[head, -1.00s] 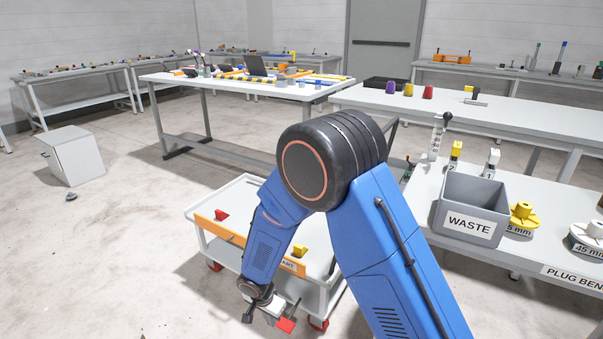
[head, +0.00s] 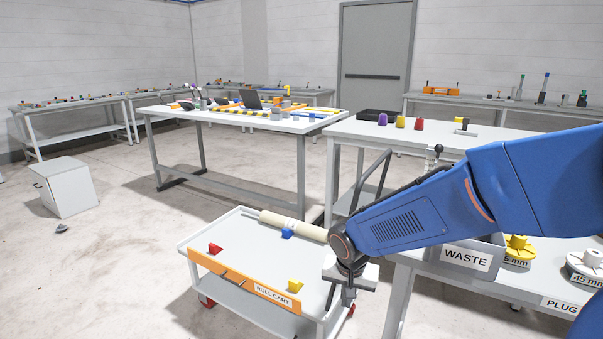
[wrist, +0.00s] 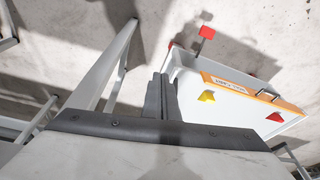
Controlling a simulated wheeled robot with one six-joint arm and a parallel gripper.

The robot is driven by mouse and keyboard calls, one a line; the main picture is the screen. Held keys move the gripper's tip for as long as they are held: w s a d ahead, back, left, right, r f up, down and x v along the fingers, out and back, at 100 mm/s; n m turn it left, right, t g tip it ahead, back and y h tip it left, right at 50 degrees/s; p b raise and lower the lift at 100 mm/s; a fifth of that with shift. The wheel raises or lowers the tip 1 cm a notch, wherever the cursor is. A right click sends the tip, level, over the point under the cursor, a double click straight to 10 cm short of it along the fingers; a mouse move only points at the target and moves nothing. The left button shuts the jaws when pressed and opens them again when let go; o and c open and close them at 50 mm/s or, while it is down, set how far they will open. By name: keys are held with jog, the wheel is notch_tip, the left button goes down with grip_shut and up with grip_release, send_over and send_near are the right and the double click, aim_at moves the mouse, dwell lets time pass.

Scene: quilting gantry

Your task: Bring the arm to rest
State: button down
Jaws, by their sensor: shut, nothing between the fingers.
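My blue arm reaches in from the right edge of the head view, its forearm running left past the waste bin. My gripper (head: 348,297) hangs from the wrist at the right end of the roll cart (head: 222,233). In the wrist view my gripper (wrist: 160,95) shows its dark fingers together, with nothing between them. The cart's white tray and orange label strip lie to the right of the fingers in that view. From these views I cannot tell the exact gap between gripper and cart.
A cream roll (head: 293,225) lies on the cart beside blue, red and yellow blocks. The grey waste bin (head: 466,256), partly behind my forearm, stands on the plug bench (head: 403,284). A long table (head: 345,128) is behind. Open floor lies left, with a white box (head: 66,187).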

jog(key=s+d+r+n, duration=0.1)
jog(key=s+d+r, duration=0.3)
jog(key=s, duration=0.3)
jog(key=s+d+r+n+t, duration=0.1)
jog(key=s+d+r, duration=0.3)
jog(key=s+d, duration=0.3)
jog(key=s+d+r+n, duration=0.1)
jog(key=s+d+r, duration=0.3)
jog(key=s+d, duration=0.2)
jog(key=s, duration=0.2)
jog(key=shift+s+n+t+y, duration=0.3)
jog(key=shift+s+n+t, duration=0.1)
